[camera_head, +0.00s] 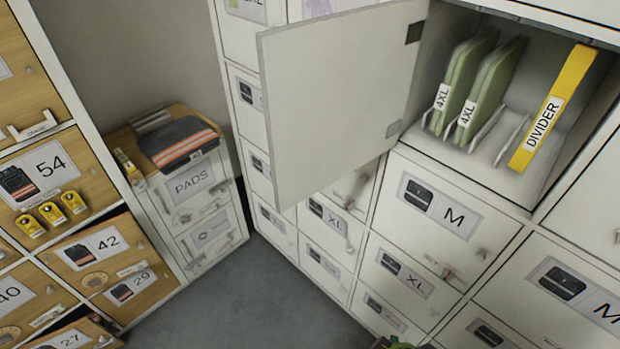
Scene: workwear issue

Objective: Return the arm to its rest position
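An open locker compartment (562,190) at the upper right holds two green folded garments (463,82) (493,90) labelled 4XL, standing upright in a rack. A yellow DIVIDER board (553,108) stands to their right. The compartment's white door (340,95) is swung open to the left.
White lockers marked M and XL (440,210) fill the right and middle. Wooden numbered drawers (50,175) stand at left, some with yellow items (52,213). A PADS cabinet (195,190) carries a dark folded garment with orange stripes (180,145). Grey floor (265,295) is clear between them.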

